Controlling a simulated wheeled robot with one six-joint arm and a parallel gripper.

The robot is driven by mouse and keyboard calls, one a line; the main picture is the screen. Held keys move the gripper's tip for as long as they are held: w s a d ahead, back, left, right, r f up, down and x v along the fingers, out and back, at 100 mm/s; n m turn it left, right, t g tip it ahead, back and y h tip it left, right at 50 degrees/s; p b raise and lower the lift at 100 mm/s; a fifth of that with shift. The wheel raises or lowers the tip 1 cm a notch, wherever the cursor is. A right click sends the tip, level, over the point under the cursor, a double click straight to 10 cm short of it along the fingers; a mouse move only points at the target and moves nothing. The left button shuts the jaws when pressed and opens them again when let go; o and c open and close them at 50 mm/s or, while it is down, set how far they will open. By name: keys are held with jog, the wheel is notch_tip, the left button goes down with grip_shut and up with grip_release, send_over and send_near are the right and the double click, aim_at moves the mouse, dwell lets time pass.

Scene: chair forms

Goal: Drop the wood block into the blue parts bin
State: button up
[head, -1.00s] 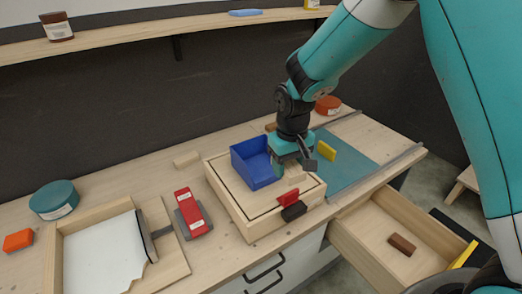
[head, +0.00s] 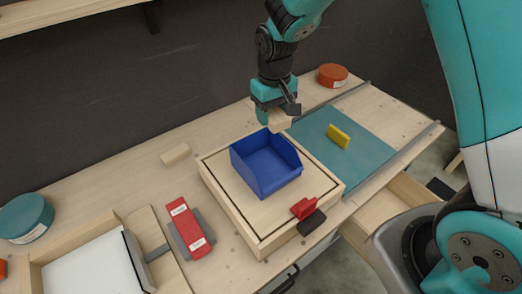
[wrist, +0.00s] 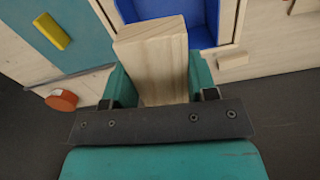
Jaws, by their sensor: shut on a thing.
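My gripper (head: 276,112) is shut on a pale wood block (head: 283,122), which is held at the back corner of the wooden board. In the wrist view the wood block (wrist: 155,62) stands out between the teal fingers of my gripper (wrist: 160,82). The blue parts bin (head: 268,172) sits on the board, open at the top, and its visible floor is empty. The held block is behind the bin and hides a bit of the area beyond its rim. In the wrist view the blue bin (wrist: 203,20) lies just beyond the block, partly hidden by it.
The raised board (head: 225,205) carries a red clamp (head: 304,208) at its front. Another pale block (head: 175,154) lies left of it. A yellow block (head: 338,136) lies on the teal mat (head: 365,150). An orange tin (head: 333,76) stands behind. A red box (head: 188,225) lies left front.

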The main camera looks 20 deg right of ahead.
jog(key=shift+w+d+f, duration=0.1)
jog(key=shift+w+f, duration=0.1)
jog(key=shift+f, duration=0.05)
notch_tip(320, 180, down, 6)
jog(key=b, duration=0.4)
jog(key=shift+r+b, duration=0.25)
jog(key=shift+b, duration=0.1)
jog(key=o, duration=1)
notch_tip(320, 180, up, 18)
jog(key=b, duration=0.3)
jog(key=shift+f, duration=0.25)
jog(key=s+a+f+n+y, duration=0.2)
jog(key=s, duration=1)
jog(key=s+a+f+n+y+b, duration=0.1)
jog(key=s+a+f+n+y, duration=0.1)
jog(key=s, duration=1)
jog(key=shift+s+a+f+n, duration=0.15)
jog(key=shift+s+a+n, duration=0.15)
jog(key=shift+s, duration=0.1)
